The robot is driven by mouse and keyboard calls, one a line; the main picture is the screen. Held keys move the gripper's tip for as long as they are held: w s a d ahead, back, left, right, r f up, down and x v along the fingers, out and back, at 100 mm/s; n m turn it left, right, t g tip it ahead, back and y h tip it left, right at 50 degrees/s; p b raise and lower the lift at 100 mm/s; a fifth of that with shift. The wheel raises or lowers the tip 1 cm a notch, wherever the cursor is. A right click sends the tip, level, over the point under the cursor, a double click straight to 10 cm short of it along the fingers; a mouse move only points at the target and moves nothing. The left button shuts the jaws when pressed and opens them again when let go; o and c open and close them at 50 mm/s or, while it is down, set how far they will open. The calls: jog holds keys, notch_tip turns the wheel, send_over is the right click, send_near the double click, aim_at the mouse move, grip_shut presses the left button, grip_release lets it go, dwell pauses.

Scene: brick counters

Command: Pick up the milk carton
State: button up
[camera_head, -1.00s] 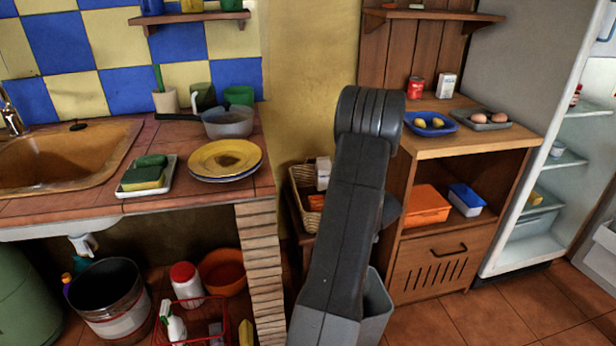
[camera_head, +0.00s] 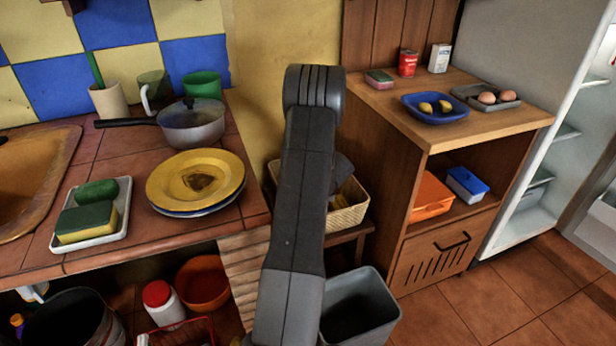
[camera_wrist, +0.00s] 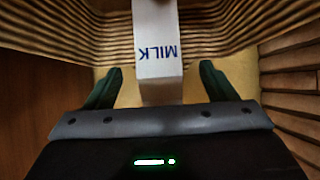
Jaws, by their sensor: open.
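The milk carton (camera_wrist: 158,52) is white with dark blue "MILK" lettering, upside down in the wrist view. It stands inside the wicker basket (camera_head: 352,212), whose woven wall also shows in the wrist view (camera_wrist: 60,28). My gripper (camera_wrist: 160,75) is open, with one dark green finger on each side of the carton. A gap shows between each finger and the carton. In the head view my arm hides the carton and most of my gripper.
The basket sits on a low wooden stand between the tiled counter (camera_head: 85,160) and the wooden cabinet (camera_head: 440,130). A grey bin (camera_head: 355,330) stands in front of it. The floor at right is clear.

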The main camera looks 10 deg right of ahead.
jog(key=b+x, duration=0.1)
jog(key=x, duration=0.6)
jog(key=shift+w+r, duration=0.15)
jog(key=shift+w, duration=0.15)
jog(key=shift+c, duration=0.2)
jog(key=c, duration=1.4)
